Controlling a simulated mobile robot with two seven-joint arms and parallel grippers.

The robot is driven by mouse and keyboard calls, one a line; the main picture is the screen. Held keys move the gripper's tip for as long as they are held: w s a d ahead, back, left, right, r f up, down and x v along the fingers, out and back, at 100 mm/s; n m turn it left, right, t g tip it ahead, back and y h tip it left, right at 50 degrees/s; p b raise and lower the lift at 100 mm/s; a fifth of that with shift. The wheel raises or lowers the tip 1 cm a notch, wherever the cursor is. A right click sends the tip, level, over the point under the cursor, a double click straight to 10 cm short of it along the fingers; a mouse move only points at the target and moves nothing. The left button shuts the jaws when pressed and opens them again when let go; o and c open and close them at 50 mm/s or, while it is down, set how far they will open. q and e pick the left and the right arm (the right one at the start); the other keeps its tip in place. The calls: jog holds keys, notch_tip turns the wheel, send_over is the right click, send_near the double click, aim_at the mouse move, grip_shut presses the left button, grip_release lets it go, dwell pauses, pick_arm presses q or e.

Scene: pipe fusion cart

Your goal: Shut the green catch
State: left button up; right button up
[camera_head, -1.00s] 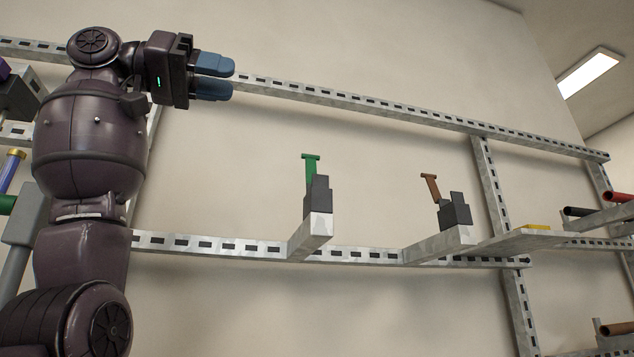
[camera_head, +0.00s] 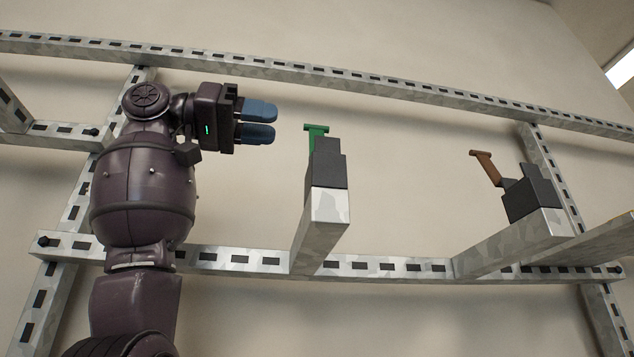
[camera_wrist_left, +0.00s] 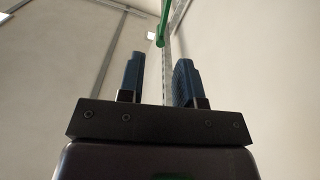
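The green catch (camera_head: 316,135) stands up from a dark block on the end of a metal arm, near the middle of the head view. Its T-shaped top is raised. In the left wrist view the green catch (camera_wrist_left: 162,24) shows at the top, beyond the fingers. My left gripper (camera_head: 276,122) is just left of the catch in the head view, apart from it, with its blue fingers pointing right. In the left wrist view the fingers (camera_wrist_left: 158,82) stand apart with nothing between them. My right gripper is not in view.
A brown catch (camera_head: 485,167) leans up from another dark block (camera_head: 532,194) to the right. Slotted metal rails run above (camera_head: 330,78) and below (camera_head: 400,265). The space between my left gripper and the green catch is clear.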

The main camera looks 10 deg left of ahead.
aim_at(302, 129)
pick_arm(q)
jog(key=p+x, duration=0.1)
jog(key=x, duration=0.6)
jog(key=shift+w, duration=0.1)
jog(key=shift+x, duration=0.75)
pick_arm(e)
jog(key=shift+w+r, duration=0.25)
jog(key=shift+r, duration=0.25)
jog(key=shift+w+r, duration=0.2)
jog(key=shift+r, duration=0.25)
pick_arm(q)
grip_shut()
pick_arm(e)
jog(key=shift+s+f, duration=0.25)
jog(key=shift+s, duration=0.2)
